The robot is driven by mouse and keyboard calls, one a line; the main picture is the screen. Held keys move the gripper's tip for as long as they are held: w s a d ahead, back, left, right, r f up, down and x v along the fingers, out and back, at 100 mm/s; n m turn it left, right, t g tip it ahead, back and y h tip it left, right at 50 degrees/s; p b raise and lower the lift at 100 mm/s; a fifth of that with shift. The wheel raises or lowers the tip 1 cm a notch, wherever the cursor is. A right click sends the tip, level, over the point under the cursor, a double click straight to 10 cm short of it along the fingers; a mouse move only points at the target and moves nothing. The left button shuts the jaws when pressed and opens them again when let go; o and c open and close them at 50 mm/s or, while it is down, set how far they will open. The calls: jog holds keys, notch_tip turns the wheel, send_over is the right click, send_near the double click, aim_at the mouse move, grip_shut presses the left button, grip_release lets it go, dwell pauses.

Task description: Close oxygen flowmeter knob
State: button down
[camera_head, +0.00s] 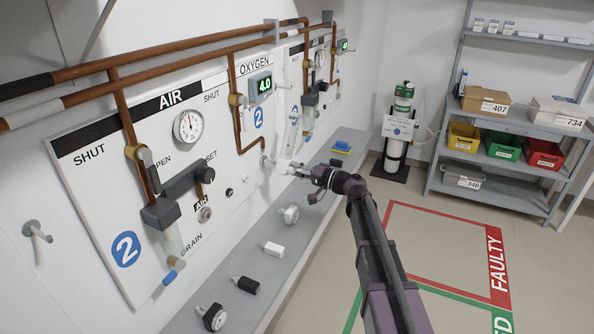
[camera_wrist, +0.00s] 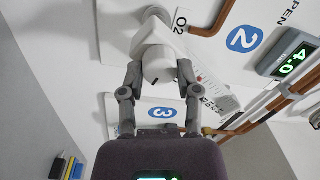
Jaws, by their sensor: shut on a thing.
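The oxygen flowmeter's white knob (camera_wrist: 159,66), with a short black mark on its face, sits at the end of the white valve body (camera_wrist: 155,32). My gripper (camera_wrist: 160,76) is shut on the knob, one finger on each side. In the head view my gripper (camera_head: 308,172) reaches the white flowmeter body (camera_head: 281,166) at the OXYGEN panel, and hides most of the knob. The clear flow tube (camera_wrist: 213,84) with red scale marks lies to the right in the wrist view. A green digital display (camera_head: 261,86) reads 4.0.
The AIR panel (camera_head: 160,190) with its gauge (camera_head: 187,126) stands on the left. Copper pipes (camera_head: 180,50) run above both panels. A grey shelf (camera_head: 240,265) below holds loose fittings.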

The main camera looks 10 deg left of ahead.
jog(key=n, duration=0.4)
jog(key=shift+r+n, duration=0.1)
jog(key=shift+n, duration=0.3)
jog(key=n, duration=0.3)
jog(key=shift+n, duration=0.4)
jog(key=shift+a+n+g+p, duration=0.1)
jog(key=shift+n+g+p, duration=0.35)
jog(key=shift+n, duration=3.25)
jog(key=shift+c, duration=1.5)
grip_release()
jog(key=shift+s, duration=0.1)
